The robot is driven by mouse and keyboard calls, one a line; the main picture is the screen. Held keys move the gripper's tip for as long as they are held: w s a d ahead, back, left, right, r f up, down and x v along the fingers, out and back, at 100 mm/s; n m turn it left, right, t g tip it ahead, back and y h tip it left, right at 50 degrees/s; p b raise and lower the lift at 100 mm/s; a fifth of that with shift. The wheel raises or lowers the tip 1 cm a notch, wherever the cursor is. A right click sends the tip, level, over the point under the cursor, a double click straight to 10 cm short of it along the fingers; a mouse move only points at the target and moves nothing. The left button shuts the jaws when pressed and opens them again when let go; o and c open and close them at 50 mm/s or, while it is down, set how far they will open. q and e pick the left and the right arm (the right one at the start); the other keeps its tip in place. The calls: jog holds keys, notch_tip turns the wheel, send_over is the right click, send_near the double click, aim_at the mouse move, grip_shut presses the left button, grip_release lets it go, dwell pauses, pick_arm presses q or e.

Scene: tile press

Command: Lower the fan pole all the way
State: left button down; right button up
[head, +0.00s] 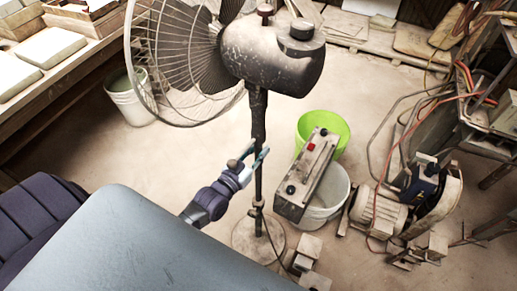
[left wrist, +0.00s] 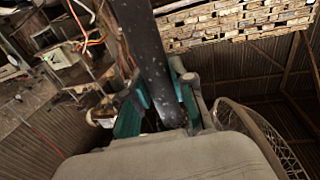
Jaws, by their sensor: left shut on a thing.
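The standing fan has a dark motor head (head: 270,60) and a wire cage (head: 185,60) at the top middle of the head view. Its dark upright pole (head: 258,120) runs down to a round base (head: 258,238) on the floor. My left gripper (head: 255,157) comes from the lower left and is shut on the pole, below the motor head. In the left wrist view the pole (left wrist: 150,60) passes between the teal fingers (left wrist: 155,105), and part of the cage (left wrist: 262,135) shows at the right. My right gripper is not in view.
A green bucket (head: 338,125) and a pale bucket (head: 335,205) with a grey control box (head: 308,175) stand right of the pole. A motor-driven machine (head: 385,210) with cables lies further right. A white bucket (head: 130,100) and a workbench (head: 75,65) are at left.

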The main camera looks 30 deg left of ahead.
pick_arm(q)
notch_tip(320, 180, down, 16)
jog(key=b, duration=0.9)
jog(key=shift+r, duration=0.25)
jog(key=c, duration=0.9)
grip_release()
jog(key=shift+r, duration=0.15)
jog(key=shift+c, duration=0.2)
jog(key=s+a, duration=0.1)
jog(key=s, duration=1.1)
jog(key=shift+a, duration=0.3)
